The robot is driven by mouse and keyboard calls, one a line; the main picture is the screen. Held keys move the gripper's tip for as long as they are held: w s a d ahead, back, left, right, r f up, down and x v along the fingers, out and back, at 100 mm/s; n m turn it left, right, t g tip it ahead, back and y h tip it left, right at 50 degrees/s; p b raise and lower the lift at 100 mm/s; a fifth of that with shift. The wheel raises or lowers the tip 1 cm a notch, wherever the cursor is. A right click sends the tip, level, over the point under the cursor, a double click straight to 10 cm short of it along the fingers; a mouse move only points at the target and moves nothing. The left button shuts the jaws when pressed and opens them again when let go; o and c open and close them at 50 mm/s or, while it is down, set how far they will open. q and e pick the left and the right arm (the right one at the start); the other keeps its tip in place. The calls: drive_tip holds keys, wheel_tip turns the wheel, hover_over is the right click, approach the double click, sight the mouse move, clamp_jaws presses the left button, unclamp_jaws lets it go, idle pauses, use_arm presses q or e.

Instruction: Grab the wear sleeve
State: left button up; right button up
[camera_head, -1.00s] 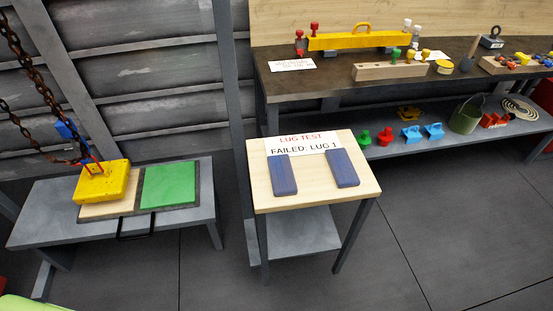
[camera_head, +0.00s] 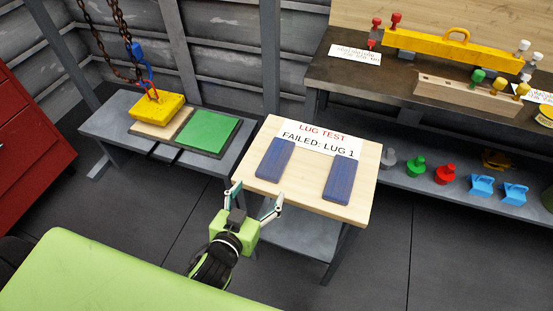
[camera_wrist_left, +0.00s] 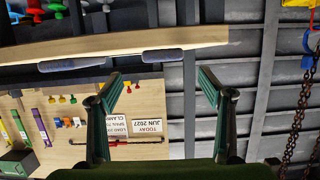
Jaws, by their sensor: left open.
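I cannot tell for sure which object is the wear sleeve. Two blue oblong pads, the left pad (camera_head: 275,159) and the right pad (camera_head: 342,178), lie apart on a small wooden-topped table (camera_head: 257,185). Their edges also show in the left wrist view, as a left pad (camera_wrist_left: 72,64) and a right pad (camera_wrist_left: 162,56). My left gripper (camera_head: 258,197) is open and empty at the front left edge of this table, near the left pad. Its spread fingers (camera_wrist_left: 162,80) show nothing between them in the left wrist view. My right gripper is not in view.
A sign (camera_head: 319,138) reading "FAILED: LUG 1" lies behind the pads. A grey bench (camera_head: 95,128) at left carries a yellow block (camera_head: 157,108) under a chain, and a green pad (camera_head: 208,132). A workbench (camera_head: 340,75) with a yellow beam (camera_head: 455,48) stands at right. Open floor lies front right.

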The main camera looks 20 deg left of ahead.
use_arm(q)
approach(276, 158)
drive_tip(key=w+f, duration=0.2)
drive_tip(key=w, duration=0.1)
drive_tip(key=shift+r+p+x, duration=0.25)
drive_tip(key=shift+p+x, duration=0.05)
drive_tip(key=shift+x, duration=1.1)
drive_tip(key=shift+r+p+x, duration=0.2)
drive_tip(key=shift+p+x, duration=0.05)
drive_tip(key=shift+x, duration=1.15)
drive_tip(key=shift+w, duration=0.15)
drive_tip(key=shift+c, duration=0.4)
drive_tip(key=c, duration=1.2)
